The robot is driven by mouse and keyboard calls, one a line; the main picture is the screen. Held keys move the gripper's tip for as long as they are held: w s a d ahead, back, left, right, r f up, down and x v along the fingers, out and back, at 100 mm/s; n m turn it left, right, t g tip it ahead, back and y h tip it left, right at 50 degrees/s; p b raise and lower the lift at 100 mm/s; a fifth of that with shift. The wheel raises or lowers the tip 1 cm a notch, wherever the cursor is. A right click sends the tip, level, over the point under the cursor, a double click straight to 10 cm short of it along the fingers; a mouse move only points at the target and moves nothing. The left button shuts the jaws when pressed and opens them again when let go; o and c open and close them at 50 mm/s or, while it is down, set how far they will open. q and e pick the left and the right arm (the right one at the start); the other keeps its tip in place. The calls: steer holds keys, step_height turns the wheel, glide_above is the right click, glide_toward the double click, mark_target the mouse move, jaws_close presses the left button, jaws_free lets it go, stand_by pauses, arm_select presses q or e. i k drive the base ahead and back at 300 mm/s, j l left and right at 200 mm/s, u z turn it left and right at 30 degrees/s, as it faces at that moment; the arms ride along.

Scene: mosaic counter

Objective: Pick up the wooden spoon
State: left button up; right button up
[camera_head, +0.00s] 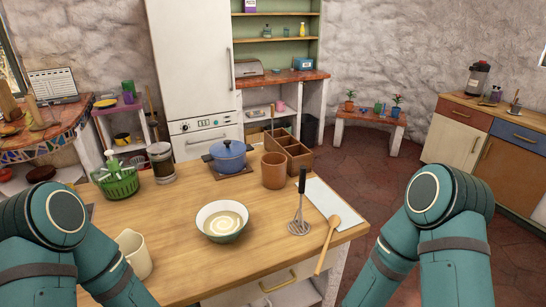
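The wooden spoon (327,242) lies at the right front edge of the wooden counter (180,215). Its round bowl end rests at the back, near the white sheet, and its handle points toward me, past the counter's edge. My two teal arms show at the lower left and lower right. Their grippers are out of the picture, so I cannot see whether they hold anything. My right arm is to the right of the spoon, apart from it.
A bowl of batter (222,221), a cream jug (134,253), a brown pot (273,170), a wooden caddy (289,150) and a blue pot (228,156) share the counter. A white sheet (325,197) lies behind the spoon.

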mark_target(333, 221)
steer(key=u, duration=0.45)
steer(key=l+u, duration=0.1)
steer(key=u, duration=0.8)
steer(key=l+u, duration=0.1)
steer(key=u, duration=0.85)
steer(key=k+l, duration=0.15)
steer(key=l, duration=0.15)
steer(key=k+l, duration=0.2)
steer(key=l, duration=0.15)
steer(key=k+l, duration=0.15)
steer(key=l, duration=0.15)
